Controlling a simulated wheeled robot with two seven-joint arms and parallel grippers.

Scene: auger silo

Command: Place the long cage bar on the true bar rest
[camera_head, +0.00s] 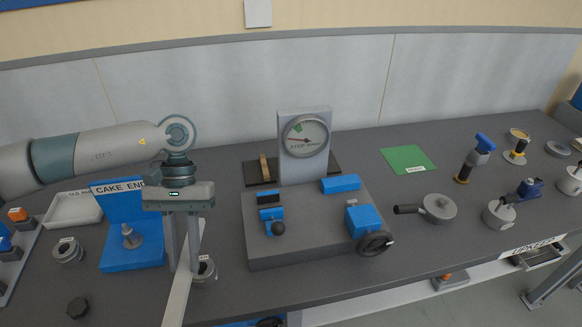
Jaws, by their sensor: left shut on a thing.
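My left gripper (183,268) comes in from the left and points down over the left part of the table. It is shut on a long pale bar (178,304), which I take to be the long cage bar. The bar slants from between the fingers toward the bottom edge of the picture, where its near end is cut off. No label that I can read marks a true bar rest, so I cannot tell which thing it is. My right gripper is not in view.
A blue stand labelled CAKE END (133,255) is left of the gripper. A small metal cylinder (206,272) stands close right of the bar. The grey block with a gauge (305,138) is at the centre.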

